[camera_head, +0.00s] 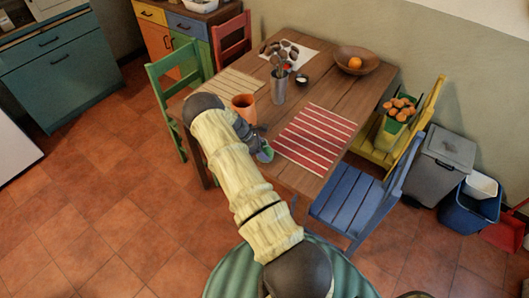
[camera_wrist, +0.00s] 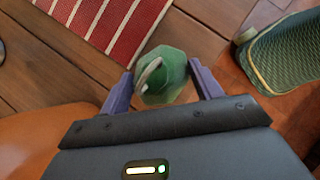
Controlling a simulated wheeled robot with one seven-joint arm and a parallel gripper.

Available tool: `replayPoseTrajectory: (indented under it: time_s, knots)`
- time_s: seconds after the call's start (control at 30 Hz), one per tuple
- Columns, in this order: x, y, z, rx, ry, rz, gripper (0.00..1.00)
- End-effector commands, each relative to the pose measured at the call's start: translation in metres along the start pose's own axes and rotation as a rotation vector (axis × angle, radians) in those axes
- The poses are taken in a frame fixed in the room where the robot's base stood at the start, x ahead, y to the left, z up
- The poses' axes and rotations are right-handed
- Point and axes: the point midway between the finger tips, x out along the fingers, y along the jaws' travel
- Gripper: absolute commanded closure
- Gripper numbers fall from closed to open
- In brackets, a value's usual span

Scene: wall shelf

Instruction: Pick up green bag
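The green bag (camera_wrist: 165,82) is a small rounded green thing with a pale curved strap on top, seen in the wrist view. It lies between the two purple fingers of my gripper (camera_wrist: 162,84), very close to both. I cannot tell whether the fingers press on it. In the head view, a bit of green (camera_head: 265,154) shows at my gripper (camera_head: 259,147), by the near edge of the wooden table (camera_head: 335,92). My arm and gripper hide part of it there. I cannot tell whether the bag rests on the table or is just above it.
A red striped mat (camera_head: 315,137) lies beside my gripper. An orange cup (camera_head: 244,106) and a metal utensil holder (camera_head: 279,88) stand behind it. A blue chair (camera_head: 362,196) is at the right, a green chair (camera_head: 171,75) at the left.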

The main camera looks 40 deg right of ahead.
Motion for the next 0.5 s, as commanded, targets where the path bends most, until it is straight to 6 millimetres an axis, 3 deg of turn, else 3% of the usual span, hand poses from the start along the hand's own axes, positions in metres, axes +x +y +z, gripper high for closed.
replayPoseTrajectory:
  time_s: [0.27, 0.5]
  knots:
    - [-0.002, 0.001, 0.001, 0.0, 0.0, 0.002, 0.68]
    - [-0.018, 0.001, 0.011, 0.003, 0.001, 0.002, 0.68]
